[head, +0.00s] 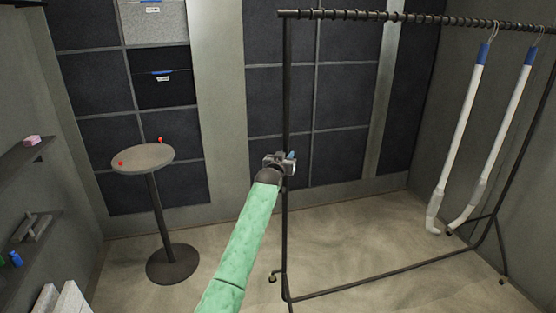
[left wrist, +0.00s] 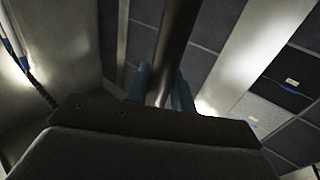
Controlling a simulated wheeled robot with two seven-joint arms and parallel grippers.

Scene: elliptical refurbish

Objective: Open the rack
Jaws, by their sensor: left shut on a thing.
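The rack (head: 285,100) is a dark metal garment rail on a thin frame with low feet. It stands upright on the right side of the head view, with a ribbed top bar. My left gripper (head: 290,161), at the end of a green-sleeved arm, is at the rack's left post, about mid-height. In the left wrist view the blue fingers of my left gripper (left wrist: 162,90) sit on both sides of the dark post (left wrist: 177,40) and are shut on it. The palm hides part of the contact. My right gripper is not in view.
Two white, blue-topped long items (head: 462,125) hang at the rack's right end. A small round table (head: 145,157) with red bits stands left. Wall shelves (head: 35,232) line the left edge. Dark panelled cabinets (head: 80,95) stand behind. The floor between table and rack is clear.

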